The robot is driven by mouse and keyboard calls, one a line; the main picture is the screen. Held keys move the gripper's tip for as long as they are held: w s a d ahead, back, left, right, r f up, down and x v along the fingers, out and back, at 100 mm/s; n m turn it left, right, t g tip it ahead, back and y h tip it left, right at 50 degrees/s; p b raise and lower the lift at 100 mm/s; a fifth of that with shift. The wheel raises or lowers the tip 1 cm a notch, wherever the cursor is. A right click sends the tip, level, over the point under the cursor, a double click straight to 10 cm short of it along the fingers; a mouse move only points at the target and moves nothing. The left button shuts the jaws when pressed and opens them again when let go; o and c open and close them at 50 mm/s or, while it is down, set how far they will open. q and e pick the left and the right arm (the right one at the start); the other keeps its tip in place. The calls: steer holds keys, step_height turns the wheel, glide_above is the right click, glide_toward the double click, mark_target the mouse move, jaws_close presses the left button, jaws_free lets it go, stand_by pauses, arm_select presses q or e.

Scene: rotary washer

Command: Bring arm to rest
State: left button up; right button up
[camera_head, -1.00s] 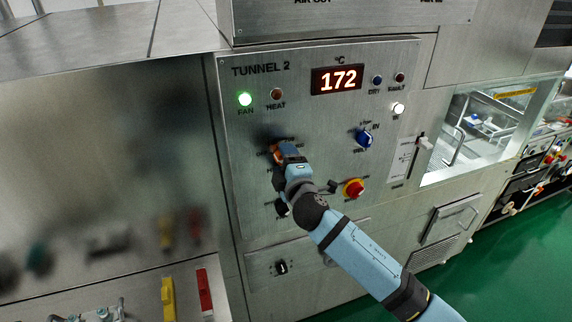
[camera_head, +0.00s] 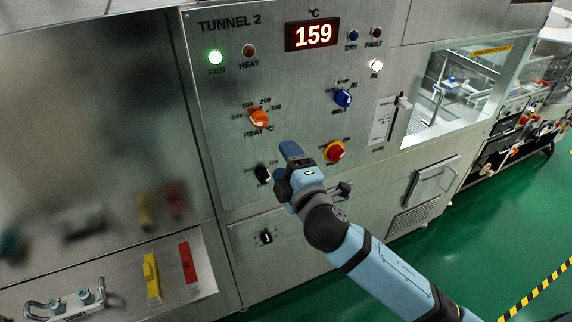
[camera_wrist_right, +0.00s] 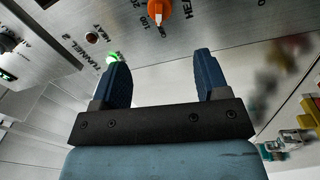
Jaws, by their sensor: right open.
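My right gripper (camera_head: 284,165) is in front of the lower part of the TUNNEL 2 panel (camera_head: 215,130) in the head view. In the right wrist view its two blue fingers (camera_wrist_right: 163,80) are apart with nothing between them. The orange heat knob (camera_head: 259,119) is above and left of the gripper, uncovered and apart from it. The same orange knob (camera_wrist_right: 160,10) shows beyond the fingers in the right wrist view. My left gripper is in no view.
The green fan lamp (camera_head: 216,57) is lit. A red-yellow knob (camera_head: 334,151), a blue knob (camera_head: 343,98) and a black knob (camera_head: 263,174) are near the gripper. Yellow (camera_head: 152,278) and red (camera_head: 188,263) handles are at lower left.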

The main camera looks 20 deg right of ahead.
stand_by(0.3)
steer(key=s+f+m+g+y, duration=0.1)
steer(key=s+f+m+g, duration=0.15)
steer(key=f, duration=0.65)
steer(key=s+f+m+g+y, duration=0.1)
steer(key=s+f+m+g, duration=0.2)
steer(key=f, duration=0.6)
steer(key=s+f+m+g, duration=0.2)
steer(key=s+f+m, duration=0.6)
steer(key=s+f, duration=0.6)
steer(key=shift+s+d+y, duration=0.2)
steer(key=shift+s+y, duration=0.1)
steer(key=shift+s, duration=0.45)
